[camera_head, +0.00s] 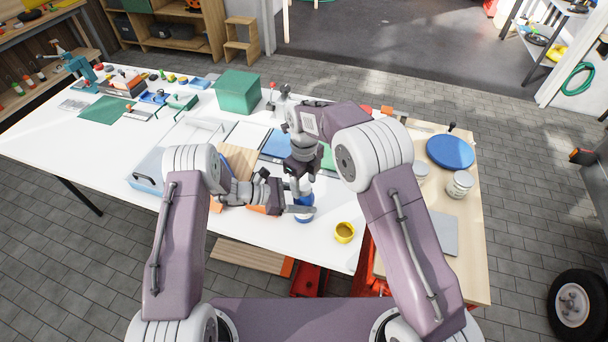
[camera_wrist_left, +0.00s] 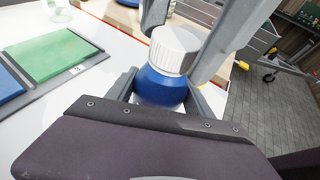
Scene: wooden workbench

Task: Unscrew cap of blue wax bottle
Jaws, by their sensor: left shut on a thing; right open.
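The blue wax bottle (camera_head: 304,214) stands upright near the front edge of the white table. In the left wrist view the bottle (camera_wrist_left: 160,88) has a blue body and a ribbed whitish cap (camera_wrist_left: 175,48), which is on its top. My left gripper (camera_head: 298,209) comes in from the left, low and level, and is shut on the bottle's body below the cap. My right gripper (camera_head: 303,188) points down from above. Its two fingers (camera_wrist_left: 190,30) are open and stand on either side of the cap. Whether either finger touches the cap is unclear.
A wooden side table holds jars (camera_head: 460,184) and a blue disc (camera_head: 450,151). A green box (camera_head: 237,91) stands farther back. A green pad (camera_wrist_left: 55,55) lies left of the bottle.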

